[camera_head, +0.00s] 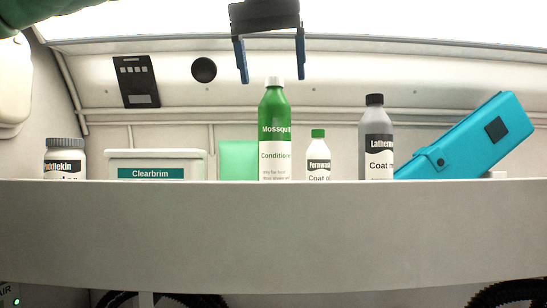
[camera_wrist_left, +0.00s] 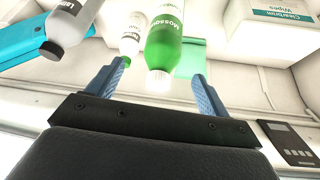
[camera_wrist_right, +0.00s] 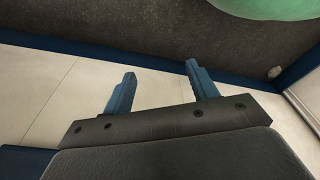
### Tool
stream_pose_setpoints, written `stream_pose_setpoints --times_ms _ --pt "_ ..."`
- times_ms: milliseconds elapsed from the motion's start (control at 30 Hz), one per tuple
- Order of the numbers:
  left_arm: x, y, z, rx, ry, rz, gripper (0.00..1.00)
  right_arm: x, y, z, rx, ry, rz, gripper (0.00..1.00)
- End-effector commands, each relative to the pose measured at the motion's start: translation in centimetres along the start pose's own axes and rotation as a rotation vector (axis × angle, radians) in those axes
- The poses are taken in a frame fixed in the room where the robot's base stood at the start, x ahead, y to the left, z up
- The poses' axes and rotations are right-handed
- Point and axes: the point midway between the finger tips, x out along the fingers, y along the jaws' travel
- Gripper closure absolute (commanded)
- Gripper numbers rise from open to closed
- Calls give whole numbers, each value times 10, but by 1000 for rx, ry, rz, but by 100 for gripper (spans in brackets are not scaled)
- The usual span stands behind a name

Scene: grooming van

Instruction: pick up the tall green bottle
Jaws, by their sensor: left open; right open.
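The tall green bottle (camera_head: 274,130) with a white cap stands upright on the shelf (camera_head: 270,235), its lower label partly cut off by the shelf's front lip. My left gripper (camera_head: 270,78) is open, pointing down, with its fingertips just above and to either side of the bottle's cap. In the left wrist view the green bottle (camera_wrist_left: 164,45) shows beyond the two blue fingers (camera_wrist_left: 157,75), its cap roughly between them, and nothing is gripped. My right gripper (camera_wrist_right: 160,75) is open and empty in the right wrist view, over a pale floor, away from the shelf.
Right of the bottle stand a small white bottle with a green cap (camera_head: 318,150), a grey bottle with a black cap (camera_head: 375,135) and a leaning teal case (camera_head: 470,135). Left are a translucent green container (camera_head: 237,158), a white Clearbrim box (camera_head: 155,163) and a white jar (camera_head: 64,160).

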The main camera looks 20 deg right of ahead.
Motion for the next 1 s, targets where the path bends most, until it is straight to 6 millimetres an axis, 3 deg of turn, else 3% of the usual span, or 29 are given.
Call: stream_pose_setpoints --times_ms 133,300,467,1000 --pt "-3 -2 1 11 8 -25 21 -2 -4 4 0 2 -3 42" --pt "13 -2 0 11 8 -25 21 11 -16 23 1 -3 -13 42" --pt "22 -2 1 10 8 -24 21 15 -8 22 -2 9 -6 42" --pt "69 -3 5 9 9 -22 21 32 2 81 -11 -8 3 42"
